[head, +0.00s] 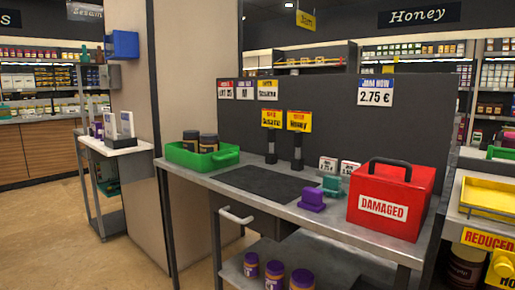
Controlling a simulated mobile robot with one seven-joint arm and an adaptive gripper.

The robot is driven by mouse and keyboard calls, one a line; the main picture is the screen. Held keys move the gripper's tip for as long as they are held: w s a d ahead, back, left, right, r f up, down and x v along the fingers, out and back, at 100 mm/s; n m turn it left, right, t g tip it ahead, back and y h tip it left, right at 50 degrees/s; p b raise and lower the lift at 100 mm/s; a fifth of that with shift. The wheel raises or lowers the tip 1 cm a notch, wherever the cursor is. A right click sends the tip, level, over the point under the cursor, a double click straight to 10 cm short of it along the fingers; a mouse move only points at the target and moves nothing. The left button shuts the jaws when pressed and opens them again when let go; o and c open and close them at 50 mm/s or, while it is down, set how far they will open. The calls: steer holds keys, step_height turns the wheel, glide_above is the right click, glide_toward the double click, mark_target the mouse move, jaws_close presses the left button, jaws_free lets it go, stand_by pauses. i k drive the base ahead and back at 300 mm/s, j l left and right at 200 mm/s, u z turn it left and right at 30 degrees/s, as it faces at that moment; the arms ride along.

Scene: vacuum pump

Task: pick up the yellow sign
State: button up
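Two small yellow signs with red top strips stand side by side on short black posts on the metal workbench (330,217). The left sign (271,119) seems to read "Sesame". The right sign (299,121) seems to read "Honey". A further small sign with a yellow top (267,90) is on the dark back panel (335,95) above them. A yellow sign (306,20) also hangs from the ceiling in the back. The pictures do not single out one of them. My gripper is not in view.
A green tray (222,160) with dark jars is at the bench's left, and a black mat (262,182) lies mid-bench. Purple (312,200) and green (331,186) objects sit beside the red "DAMAGED" box (390,207). Purple-lidded jars (274,268) stand on the lower shelf. Floor at left is clear.

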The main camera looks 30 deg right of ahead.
mark_target(271, 118)
steer(key=i+j+z, duration=0.15)
steer(key=i+z, duration=0.2)
steer(key=i+j+z, duration=0.2)
steer(key=z, duration=0.15)
steer(key=i+j+z, duration=0.55)
steer(key=z, duration=0.2)
steer(key=i+j+z, duration=0.1)
steer(key=j+z, duration=0.3)
steer(key=i+j+z, duration=0.1)
steer(key=j+z, duration=0.55)
steer(key=z, duration=0.15)
steer(key=j+z, duration=0.65)
steer(key=j, duration=0.25)
steer(key=k+j+z, duration=0.1)
steer(key=j+z, duration=0.15)
steer(key=j, duration=0.2)
steer(key=i+j, duration=0.1)
steer(key=j, duration=0.25)
steer(key=i+j, duration=0.1)
steer(key=j, duration=0.3)
